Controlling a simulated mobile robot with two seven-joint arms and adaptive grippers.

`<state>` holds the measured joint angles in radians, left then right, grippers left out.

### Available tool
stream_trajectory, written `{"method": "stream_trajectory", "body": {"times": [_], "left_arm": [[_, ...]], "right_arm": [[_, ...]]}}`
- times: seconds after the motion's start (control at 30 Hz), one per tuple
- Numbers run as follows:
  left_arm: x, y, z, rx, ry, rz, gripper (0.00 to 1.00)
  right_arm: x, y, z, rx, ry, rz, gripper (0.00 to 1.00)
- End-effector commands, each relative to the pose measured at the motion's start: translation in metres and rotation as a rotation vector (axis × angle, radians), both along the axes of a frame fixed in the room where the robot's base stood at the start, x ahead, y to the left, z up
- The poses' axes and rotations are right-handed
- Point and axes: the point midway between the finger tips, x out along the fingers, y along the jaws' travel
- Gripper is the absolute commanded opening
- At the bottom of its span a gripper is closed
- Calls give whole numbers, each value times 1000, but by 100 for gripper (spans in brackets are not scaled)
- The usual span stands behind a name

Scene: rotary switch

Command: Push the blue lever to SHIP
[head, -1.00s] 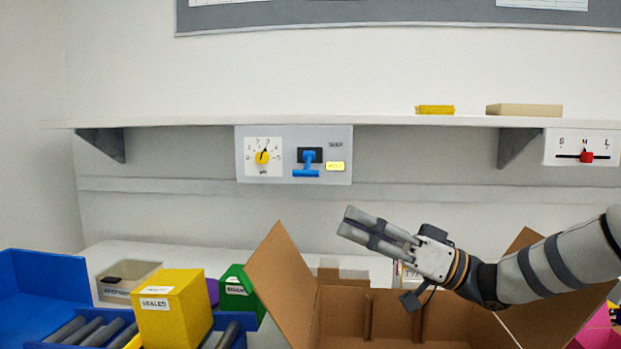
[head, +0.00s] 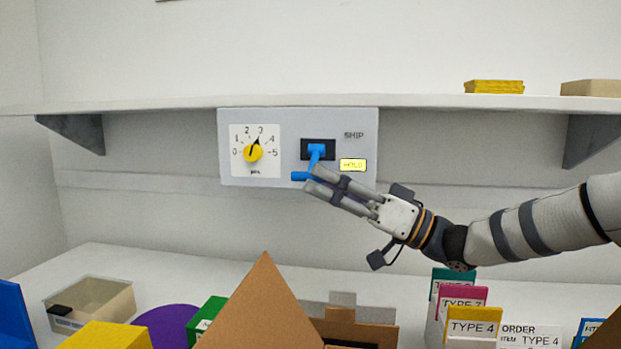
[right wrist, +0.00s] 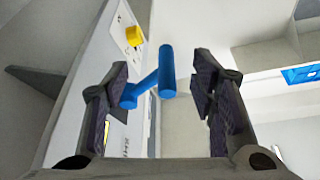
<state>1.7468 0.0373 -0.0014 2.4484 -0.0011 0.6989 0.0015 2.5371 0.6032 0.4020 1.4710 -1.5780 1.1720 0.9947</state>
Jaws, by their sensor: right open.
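The blue lever (head: 315,157) comes out of a black slot on the grey wall panel (head: 290,115) and points downward. SHIP is printed at the upper right of the slot, and the yellow HOLD label (head: 353,165) beside it looks lit. My right gripper (head: 312,180) is in front of the panel at the lever's lower end and covers part of its crossbar. In the right wrist view the blue lever (right wrist: 167,72) stands between the two open fingers, with a gap to the right finger; contact with the left finger is unclear. My left gripper is not in view.
A yellow dial (head: 253,153) sits left of the lever on the same panel. A shelf (head: 300,101) runs just above the panel.

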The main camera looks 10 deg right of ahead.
Motion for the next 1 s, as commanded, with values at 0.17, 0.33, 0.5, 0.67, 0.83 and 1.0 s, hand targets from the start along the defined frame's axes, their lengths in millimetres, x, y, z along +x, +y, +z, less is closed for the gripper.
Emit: {"method": "stream_trajectory", "body": {"times": [0.17,0.33,0.5,0.67,0.83,1.0], "left_arm": [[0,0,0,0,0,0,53],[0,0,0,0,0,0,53],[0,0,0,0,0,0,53],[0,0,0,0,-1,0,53],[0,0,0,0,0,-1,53],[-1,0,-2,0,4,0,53]], "right_arm": [[12,21,9,0,1,-1,52],[15,26,11,1,2,1,52],[15,26,11,0,1,0,47],[15,25,11,0,1,-1,11],[16,24,11,0,2,-4,0],[19,24,10,2,9,-7,0]]}}
